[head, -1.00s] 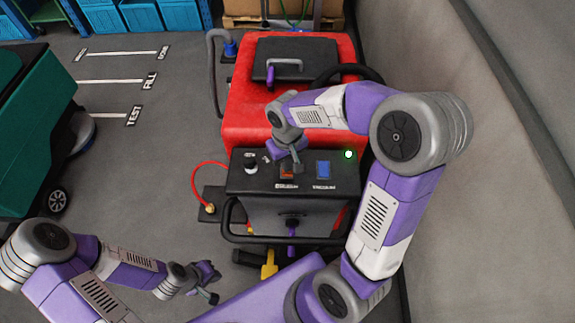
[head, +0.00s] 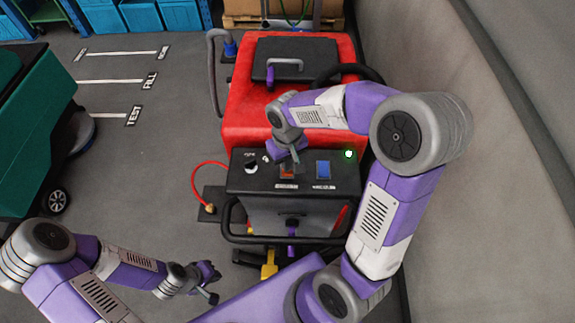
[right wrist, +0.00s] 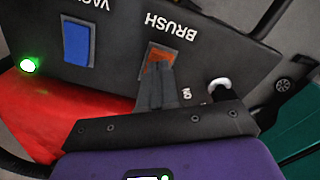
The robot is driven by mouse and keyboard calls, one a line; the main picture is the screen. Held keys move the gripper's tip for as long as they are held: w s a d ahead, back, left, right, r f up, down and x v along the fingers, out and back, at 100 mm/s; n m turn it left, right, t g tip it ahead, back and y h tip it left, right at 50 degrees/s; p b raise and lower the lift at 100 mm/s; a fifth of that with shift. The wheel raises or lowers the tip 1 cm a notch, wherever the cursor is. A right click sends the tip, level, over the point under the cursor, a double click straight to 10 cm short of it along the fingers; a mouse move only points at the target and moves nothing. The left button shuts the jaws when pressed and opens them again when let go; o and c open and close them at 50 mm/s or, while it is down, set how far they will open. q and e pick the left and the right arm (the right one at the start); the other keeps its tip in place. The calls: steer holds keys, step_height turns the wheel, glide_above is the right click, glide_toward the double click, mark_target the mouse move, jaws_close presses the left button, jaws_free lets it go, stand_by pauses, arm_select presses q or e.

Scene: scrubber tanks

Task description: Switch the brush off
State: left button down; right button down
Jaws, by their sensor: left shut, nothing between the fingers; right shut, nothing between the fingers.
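The brush switch (right wrist: 158,57) is an orange-red rocker under the label BRUSH on the black control panel (head: 240,181) of the red scrubber. My right gripper (right wrist: 158,72) is shut and empty, its fingertips at the switch and covering part of it. I cannot tell whether they press on it. In the head view the brush switch (head: 287,170) shows just below the fingertips. The blue vacuum switch (head: 323,169) is to its right, and a green lamp (head: 348,154) is lit at the panel's corner. My left gripper (head: 211,284) is shut and empty, low over the floor.
A key switch or knob (head: 251,165) sits left of the brush switch. A black handlebar (head: 262,239) runs below the panel. A red hose (head: 201,171) is at the left. A teal machine (head: 38,135) stands far left, a grey wall right.

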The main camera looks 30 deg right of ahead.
steer(key=shift+f+b, duration=0.75)
steer(key=shift+f, duration=0.2)
stand_by(0.3)
steer(key=shift+r, duration=0.1)
steer(key=shift+r+p, duration=2.85)
steer(key=shift+r, duration=0.65)
steer(key=shift+f, duration=0.1)
